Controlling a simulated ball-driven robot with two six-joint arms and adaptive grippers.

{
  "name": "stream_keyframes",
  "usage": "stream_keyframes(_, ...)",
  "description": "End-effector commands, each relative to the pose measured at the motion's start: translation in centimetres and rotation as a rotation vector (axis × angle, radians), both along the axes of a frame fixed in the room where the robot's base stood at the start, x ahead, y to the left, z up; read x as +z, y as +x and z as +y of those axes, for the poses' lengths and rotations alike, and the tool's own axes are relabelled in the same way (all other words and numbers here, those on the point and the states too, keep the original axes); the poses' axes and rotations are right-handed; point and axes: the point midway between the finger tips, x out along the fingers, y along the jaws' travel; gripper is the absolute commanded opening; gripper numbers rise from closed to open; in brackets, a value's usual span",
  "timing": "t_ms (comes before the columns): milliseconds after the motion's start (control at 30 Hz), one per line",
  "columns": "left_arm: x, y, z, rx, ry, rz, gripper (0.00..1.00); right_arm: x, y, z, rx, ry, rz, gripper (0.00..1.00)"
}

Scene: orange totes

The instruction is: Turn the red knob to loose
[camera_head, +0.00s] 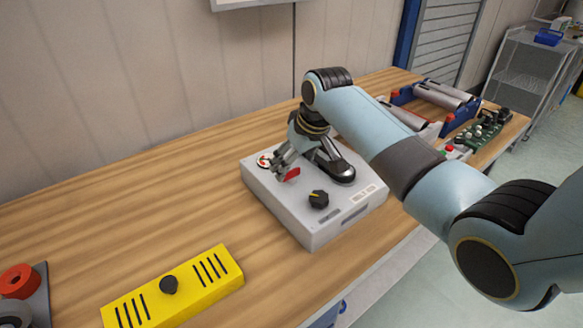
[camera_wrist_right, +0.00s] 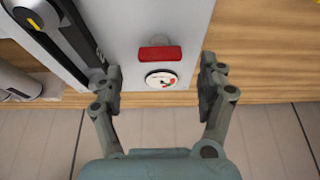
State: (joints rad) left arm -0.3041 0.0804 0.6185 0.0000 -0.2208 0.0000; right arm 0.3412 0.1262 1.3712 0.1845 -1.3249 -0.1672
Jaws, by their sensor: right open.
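The red knob (camera_head: 291,174) sits on top of a light grey box (camera_head: 315,235) on the wooden bench. In the right wrist view the red knob (camera_wrist_right: 160,53) is a short horizontal bar, just above a round dial (camera_wrist_right: 162,79). My right gripper (camera_head: 287,167) is over the box, its fingers pointing down near the knob. In the wrist view my right gripper (camera_wrist_right: 161,70) is open, one finger on each side of the knob and dial, with clear gaps and nothing held. The fingers partly cover the box top in the head view. My left gripper does not show.
On the same box are a black knob (camera_head: 318,199) with a yellow mark and a black-and-silver handle (camera_head: 337,170) close to the gripper. A yellow panel (camera_head: 215,273) lies at the front. Rollers in a blue stand (camera_head: 440,95) and a green board (camera_head: 480,133) are at the right.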

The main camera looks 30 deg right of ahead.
Motion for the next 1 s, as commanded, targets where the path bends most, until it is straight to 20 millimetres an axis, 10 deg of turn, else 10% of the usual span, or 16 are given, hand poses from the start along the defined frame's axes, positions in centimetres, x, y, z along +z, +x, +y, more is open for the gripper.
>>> stream_keyframes(567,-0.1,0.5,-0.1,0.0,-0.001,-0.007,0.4,-3.1,1.2,0.2,0.001,0.0,0.0,0.75)
stream_keyframes(1000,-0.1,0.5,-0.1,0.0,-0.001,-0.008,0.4,-3.1,1.2,0.2,0.0,0.0,0.001,0.19)
